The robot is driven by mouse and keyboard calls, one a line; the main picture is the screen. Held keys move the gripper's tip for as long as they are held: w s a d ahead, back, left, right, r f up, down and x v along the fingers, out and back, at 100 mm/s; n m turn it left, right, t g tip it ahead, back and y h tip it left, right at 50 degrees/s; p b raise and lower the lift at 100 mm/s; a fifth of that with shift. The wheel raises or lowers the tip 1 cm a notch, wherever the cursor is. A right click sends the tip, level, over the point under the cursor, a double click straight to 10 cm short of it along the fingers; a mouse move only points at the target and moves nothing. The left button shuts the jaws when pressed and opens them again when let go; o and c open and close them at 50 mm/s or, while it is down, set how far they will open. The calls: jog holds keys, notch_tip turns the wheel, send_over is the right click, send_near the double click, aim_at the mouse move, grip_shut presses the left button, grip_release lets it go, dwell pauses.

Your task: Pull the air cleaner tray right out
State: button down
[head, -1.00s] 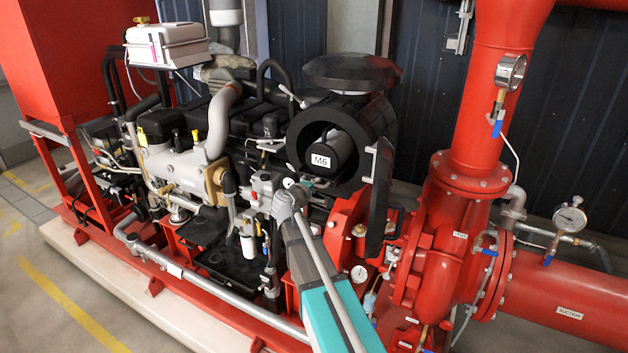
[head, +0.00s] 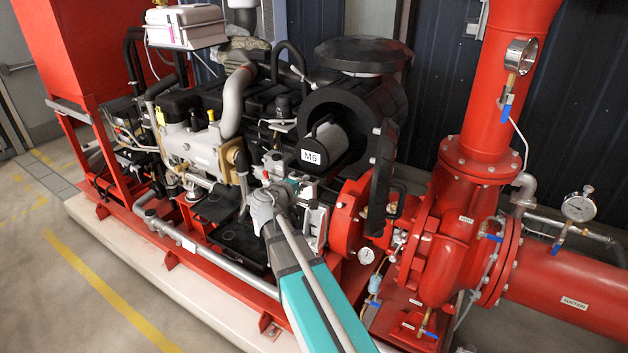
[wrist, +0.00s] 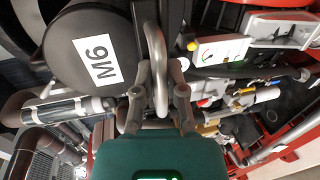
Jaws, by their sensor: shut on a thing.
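My gripper (wrist: 157,96) is shut on this handle, one finger on each side. In the head view my arm reaches up from the bottom to just below the tray, and the grip itself is not clear there.
A black door-like panel (head: 381,180) stands open at the housing's right. The red pump body (head: 445,235) and a pressure gauge (head: 367,256) lie right of my arm. The engine (head: 195,145) and a grey pipe (head: 220,262) lie left. The floor (head: 60,290) at front left is clear.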

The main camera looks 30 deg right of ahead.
jog(key=shift+a, duration=0.2)
jog(key=c, duration=0.7)
grip_release()
jog(key=shift+w+a, duration=0.1)
jog(key=shift+a, duration=0.1)
jog(key=shift+d, duration=0.2)
jog(key=shift+s, duration=0.2)
